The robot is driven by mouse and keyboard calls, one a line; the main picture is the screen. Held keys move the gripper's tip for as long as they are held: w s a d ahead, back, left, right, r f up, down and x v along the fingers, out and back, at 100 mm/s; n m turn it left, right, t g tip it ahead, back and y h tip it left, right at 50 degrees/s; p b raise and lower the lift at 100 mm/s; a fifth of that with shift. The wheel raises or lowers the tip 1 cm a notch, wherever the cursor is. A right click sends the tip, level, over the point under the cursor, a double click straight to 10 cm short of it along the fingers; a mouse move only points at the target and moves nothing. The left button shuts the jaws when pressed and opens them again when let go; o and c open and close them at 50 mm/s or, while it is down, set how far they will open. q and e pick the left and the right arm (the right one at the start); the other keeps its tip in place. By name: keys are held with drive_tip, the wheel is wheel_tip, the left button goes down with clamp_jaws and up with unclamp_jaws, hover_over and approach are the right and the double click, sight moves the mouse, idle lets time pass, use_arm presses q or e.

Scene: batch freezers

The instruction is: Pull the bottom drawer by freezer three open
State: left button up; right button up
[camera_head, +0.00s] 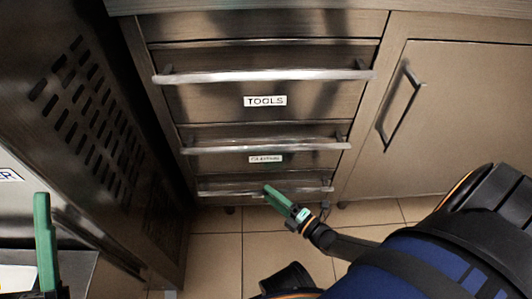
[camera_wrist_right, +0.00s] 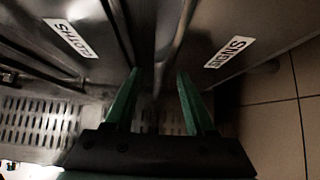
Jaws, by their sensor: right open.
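The bottom drawer (camera_head: 210,181) is the lowest of a metal stack. Its bar handle (camera_head: 225,191) runs across its front, and the drawer looks roughly in line with those above. My right gripper (camera_head: 266,188) is at the middle of this handle, its green fingers overlapping the bar. In the right wrist view, the fingers of the open right gripper (camera_wrist_right: 158,72) stand apart, with a metal bar (camera_wrist_right: 180,45) running between or just beyond their tips. Contact cannot be told. My left gripper (camera_head: 45,240) shows only a green finger at the lower left.
Above are the TOOLS drawer (camera_head: 200,103) and a middle drawer (camera_head: 215,137), each with a bar handle. A vented dark panel (camera_head: 85,95) stands left, and a cupboard door (camera_head: 460,110) is right. Tiled floor (camera_head: 215,255) lies clear in front of the drawers.

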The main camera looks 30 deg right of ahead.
drive_tip(key=shift+x, duration=1.25)
clamp_jaws()
idle(0.5)
